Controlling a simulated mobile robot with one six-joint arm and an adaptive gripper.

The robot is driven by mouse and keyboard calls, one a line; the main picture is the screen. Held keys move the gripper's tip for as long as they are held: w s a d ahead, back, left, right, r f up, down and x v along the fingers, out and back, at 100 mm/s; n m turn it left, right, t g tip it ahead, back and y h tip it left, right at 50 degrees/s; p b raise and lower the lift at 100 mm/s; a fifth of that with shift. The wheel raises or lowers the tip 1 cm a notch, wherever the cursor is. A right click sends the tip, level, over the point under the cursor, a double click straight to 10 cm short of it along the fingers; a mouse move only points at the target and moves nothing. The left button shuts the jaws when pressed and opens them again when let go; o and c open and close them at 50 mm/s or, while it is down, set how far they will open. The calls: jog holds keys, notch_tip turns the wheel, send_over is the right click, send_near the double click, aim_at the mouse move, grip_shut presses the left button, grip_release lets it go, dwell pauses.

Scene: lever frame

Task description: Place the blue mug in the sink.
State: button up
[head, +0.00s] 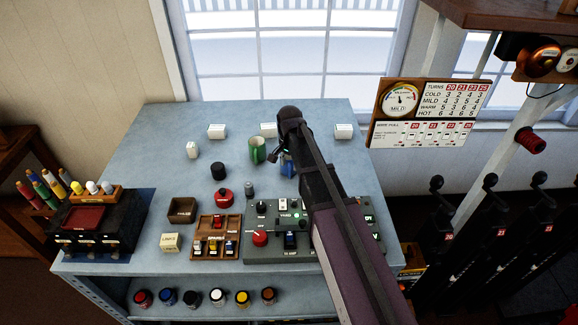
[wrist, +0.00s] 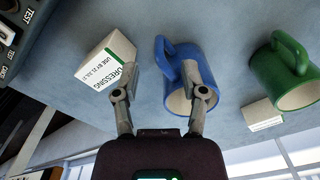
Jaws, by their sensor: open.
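The blue mug (wrist: 208,62) lies just beyond my gripper in the wrist view, its mouth toward me and its handle to the left. My gripper (wrist: 160,75) is open. The handle shows between the two fingers, and the right finger overlaps the mug's body; I cannot tell whether it touches. In the head view the blue mug (head: 287,169) is on the blue-grey bench top (head: 330,130), partly hidden by my gripper and arm. No sink shows in either view.
A green mug (head: 257,150) stands left of the blue mug in the head view; it also shows in the wrist view (wrist: 283,70). A white dressing box (wrist: 108,62) is beside the left finger. A control panel (head: 262,225) and black cylinder (head: 218,171) are nearby.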

jog(key=shift+f+b, duration=2.4)
jog(key=shift+f, duration=0.15)
grip_shut()
